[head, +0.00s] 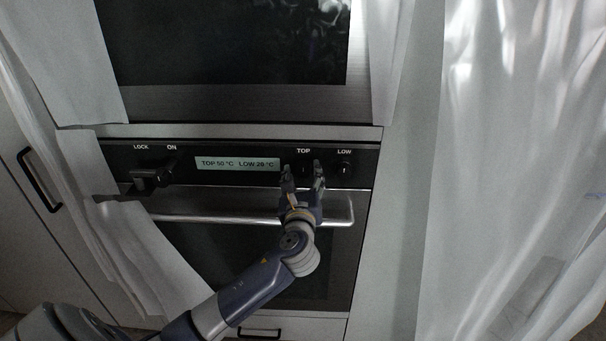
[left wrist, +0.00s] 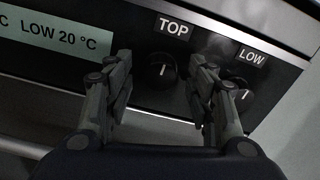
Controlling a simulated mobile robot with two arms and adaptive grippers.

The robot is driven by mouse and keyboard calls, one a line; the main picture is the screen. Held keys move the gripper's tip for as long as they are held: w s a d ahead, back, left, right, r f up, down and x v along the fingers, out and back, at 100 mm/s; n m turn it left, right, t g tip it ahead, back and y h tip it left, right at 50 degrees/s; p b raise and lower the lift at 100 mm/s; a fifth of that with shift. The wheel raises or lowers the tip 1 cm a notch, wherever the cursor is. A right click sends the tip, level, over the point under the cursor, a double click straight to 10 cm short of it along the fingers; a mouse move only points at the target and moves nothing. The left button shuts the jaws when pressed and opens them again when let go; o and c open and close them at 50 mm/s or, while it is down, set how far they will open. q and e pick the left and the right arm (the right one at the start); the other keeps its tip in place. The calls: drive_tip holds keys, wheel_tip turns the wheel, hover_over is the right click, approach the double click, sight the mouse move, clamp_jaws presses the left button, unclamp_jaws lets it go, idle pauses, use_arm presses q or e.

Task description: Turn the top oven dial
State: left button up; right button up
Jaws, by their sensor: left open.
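The top oven dial (left wrist: 161,71) is a round black knob with a white pointer mark, under the TOP label (left wrist: 174,26) on the dark control panel. In the head view the dial (head: 303,169) is partly hidden between my fingers. My left gripper (left wrist: 160,88) is open and empty, with its fingers to either side of the dial in the left wrist view. It also shows in the head view (head: 304,177) in front of the panel. I cannot tell whether a finger touches the dial. The display (head: 237,164) reads TOP 50 °C and LOW 20 °C. My right gripper is not in view.
The low dial (left wrist: 241,98) is close to the right finger. A lock and switch (head: 152,176) sit at the panel's left. The oven door handle (head: 240,219) runs below the panel. White sheeting (head: 510,150) hangs at the right and left.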

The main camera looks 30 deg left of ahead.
use_arm(q)
drive_tip(key=v, duration=1.1)
drive_tip(key=shift+d+f, duration=0.1)
